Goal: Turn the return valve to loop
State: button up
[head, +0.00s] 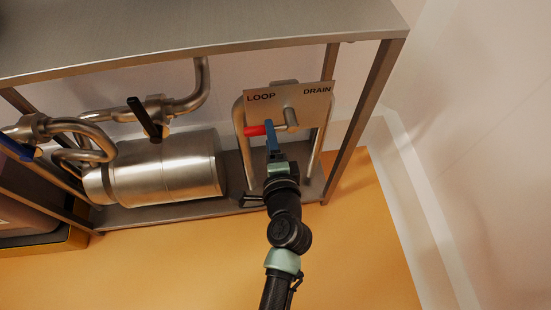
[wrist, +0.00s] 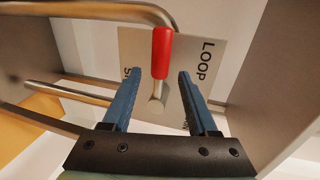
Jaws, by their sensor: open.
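The return valve has a red lever grip (head: 256,130) on a metal stem. In the head view the lever points left from its pivot, below the word LOOP on the label plate (head: 292,105); DRAIN is at the plate's right. My gripper (head: 269,124) is open at the lever, its blue fingers partly covering it. In the wrist view the red grip (wrist: 162,52) shows between and beyond the fingertips of my gripper (wrist: 160,76), with a gap on each side. I see no finger touching it. The plate (wrist: 205,72) is behind, its left word partly hidden.
Bent metal pipes (head: 240,125) frame the valve on both sides. A steel cylinder (head: 165,168) and a black-handled valve (head: 145,118) are to the left, with a blue handle (head: 18,148) farther left. A steel top (head: 200,25) overhangs, and a frame post (head: 365,115) stands at right.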

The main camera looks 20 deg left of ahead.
jog(key=v, duration=0.9)
jog(key=shift+s+p, duration=0.15)
jog(key=shift+p, duration=0.2)
jog(key=w+d+r+n+t+h, duration=0.1)
jog(key=w+r+n+t, duration=0.15)
jog(key=r, duration=0.75)
jog(key=w+d+r+n+t, duration=0.2)
jog(key=w+r+n, duration=0.15)
jog(key=r, duration=0.65)
jog(key=w+d+r+n+t+h, duration=0.15)
jog(key=w+r, duration=0.25)
jog(key=r, duration=0.6)
jog(key=s+d+r+n+t+h, duration=0.1)
jog(key=s+d+r+t+h, duration=0.2)
jog(key=r, duration=0.7)
jog(key=s+d+r+n+t+h+p, duration=0.1)
jog(key=s+d+r+t, duration=0.2)
jog(key=r, duration=0.7)
jog(key=s+d+r+n+t+h, duration=0.25)
jog(key=s+r, duration=0.25)
jog(key=r, duration=0.4)
notch_tip(320, 180, up, 29)
jog(key=p, duration=3)
jog(key=shift+w+a+r+m, duration=0.2)
jog(key=shift+w+a+m, duration=0.1)
jog(key=shift+w+m, duration=0.15)
jog(key=shift+c, duration=0.2)
